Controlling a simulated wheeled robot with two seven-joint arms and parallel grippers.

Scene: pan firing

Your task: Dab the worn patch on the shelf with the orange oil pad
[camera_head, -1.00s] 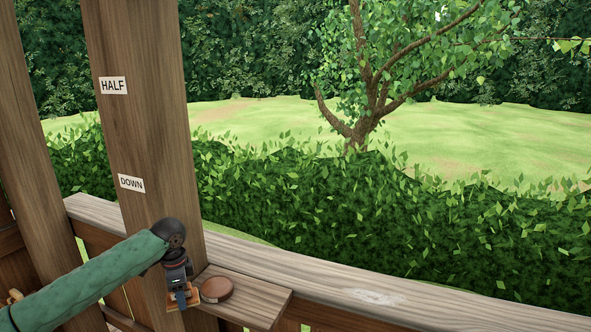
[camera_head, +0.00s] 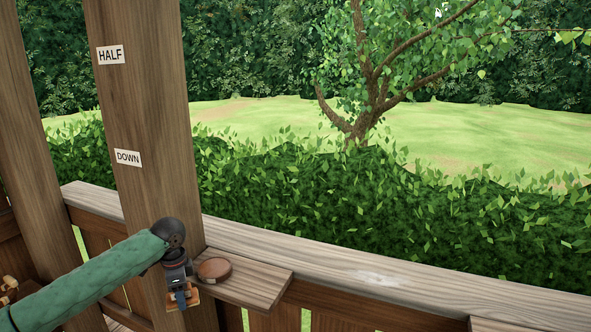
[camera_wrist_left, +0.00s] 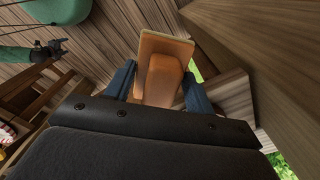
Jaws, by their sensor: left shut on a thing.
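The orange oil pad (camera_head: 193,299) is held by my left gripper (camera_head: 181,296), low at the left in the head view. In the left wrist view, the pad (camera_wrist_left: 162,80) shows its orange grip between the two blue fingers. The pad is beside the small wooden shelf (camera_head: 255,285), at its left end; I cannot tell whether they touch. A pale worn patch (camera_head: 378,278) lies on the long top rail, well to the right of the pad. My right gripper (camera_wrist_left: 55,48) seems to show small at the upper left of the wrist view; its jaws are unclear.
A round brown lidded tin (camera_head: 214,268) sits on the small shelf, just right of my left gripper. A broad post (camera_head: 145,110) with HALF and DOWN labels stands behind the arm. Another ledge (camera_head: 520,325) shows at bottom right. The rail top (camera_head: 310,255) is clear.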

